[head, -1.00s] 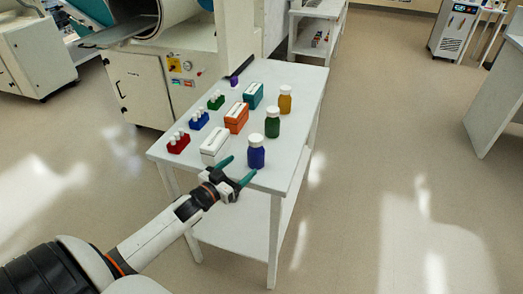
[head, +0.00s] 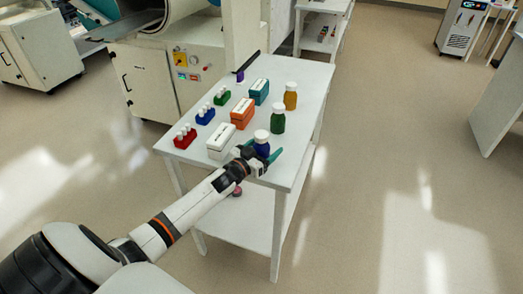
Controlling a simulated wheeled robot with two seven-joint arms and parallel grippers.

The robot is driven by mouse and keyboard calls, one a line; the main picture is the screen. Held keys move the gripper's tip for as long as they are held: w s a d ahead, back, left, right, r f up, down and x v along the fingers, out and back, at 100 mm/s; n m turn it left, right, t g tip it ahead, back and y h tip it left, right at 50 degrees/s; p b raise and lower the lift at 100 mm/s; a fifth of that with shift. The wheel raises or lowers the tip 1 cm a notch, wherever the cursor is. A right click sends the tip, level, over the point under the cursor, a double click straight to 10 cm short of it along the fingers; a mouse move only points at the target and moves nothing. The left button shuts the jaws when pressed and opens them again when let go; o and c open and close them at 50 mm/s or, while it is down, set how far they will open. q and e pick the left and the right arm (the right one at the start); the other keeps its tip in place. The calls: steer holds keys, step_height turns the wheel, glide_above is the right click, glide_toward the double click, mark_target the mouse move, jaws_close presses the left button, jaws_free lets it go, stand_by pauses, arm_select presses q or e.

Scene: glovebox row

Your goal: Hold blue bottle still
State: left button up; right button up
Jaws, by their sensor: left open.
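The blue bottle (head: 262,146) with a white cap stands upright at the near right part of the white table. My left gripper (head: 262,158) is at the bottle, coming from the near left. Its green fingers are open, with one tip showing to the right of the bottle. The gripper hides the bottle's lower part, and I cannot tell whether the fingers touch it. My right gripper does not show.
A green bottle (head: 278,120) and an amber bottle (head: 290,97) stand behind it. A white box (head: 221,143), an orange box (head: 242,114) and a teal box (head: 259,92) stand to the left, beside red (head: 184,140), blue (head: 205,117) and green (head: 222,98) vial racks.

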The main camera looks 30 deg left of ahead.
mark_target(265, 131)
arm_select(q)
steer(key=c, duration=1.1)
step_height(265, 131, up, 10)
steer(key=shift+r, duration=0.1)
steer(key=shift+o, duration=1.2)
steer(key=c, duration=0.6)
